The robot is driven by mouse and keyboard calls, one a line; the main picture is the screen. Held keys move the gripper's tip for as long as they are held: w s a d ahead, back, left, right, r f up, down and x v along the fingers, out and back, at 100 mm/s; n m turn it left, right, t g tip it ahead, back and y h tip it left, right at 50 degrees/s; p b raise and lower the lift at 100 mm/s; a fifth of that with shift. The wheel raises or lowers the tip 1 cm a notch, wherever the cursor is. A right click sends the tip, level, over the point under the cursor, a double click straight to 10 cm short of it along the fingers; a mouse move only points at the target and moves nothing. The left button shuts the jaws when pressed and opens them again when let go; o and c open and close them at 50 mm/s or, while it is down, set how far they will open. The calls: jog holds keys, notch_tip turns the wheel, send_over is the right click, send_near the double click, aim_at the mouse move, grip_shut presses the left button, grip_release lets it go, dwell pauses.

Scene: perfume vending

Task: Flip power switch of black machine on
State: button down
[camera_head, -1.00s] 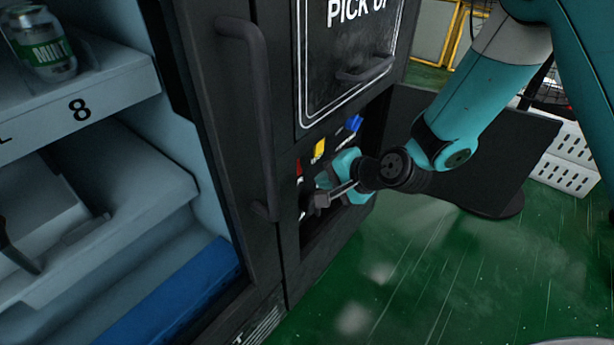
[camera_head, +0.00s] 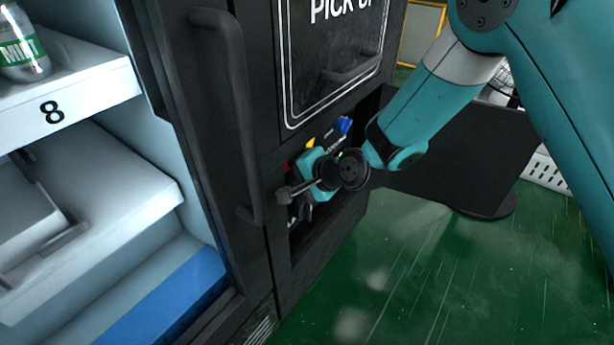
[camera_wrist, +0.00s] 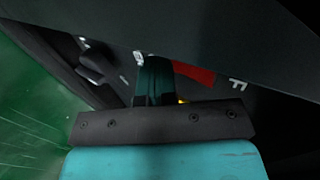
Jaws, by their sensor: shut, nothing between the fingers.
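The black machine (camera_head: 258,190) fills the middle of the head view, with a recessed panel low on its right part. My gripper (camera_wrist: 153,65) is at this recess; its fingers are together and hold nothing. In the wrist view the fingertips are close beside a red piece (camera_wrist: 197,73) and a small whitish piece (camera_wrist: 140,58). A white letter F (camera_wrist: 238,85) shows right of the red piece. I cannot make out the power switch's position, or whether the fingers touch it. In the head view my wrist hides much of the panel.
Blue (camera_head: 343,126) and yellow (camera_head: 311,142) pieces show above my wrist in the recess. A long door handle (camera_head: 232,110) and the pick-up door handle (camera_head: 350,70) stick out nearby. Green floor (camera_head: 420,270) is open in front.

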jog(key=shift+a+r+p, duration=0.1)
jog(key=shift+r+p, duration=0.8)
jog(key=shift+p, duration=0.15)
jog(key=shift+w, duration=0.1)
jog(key=f+p+v, duration=0.1)
jog(key=p+v, duration=0.1)
jog(key=v, duration=1.1)
jog(key=shift+s+d, duration=0.4)
jog(key=shift+d, duration=0.2)
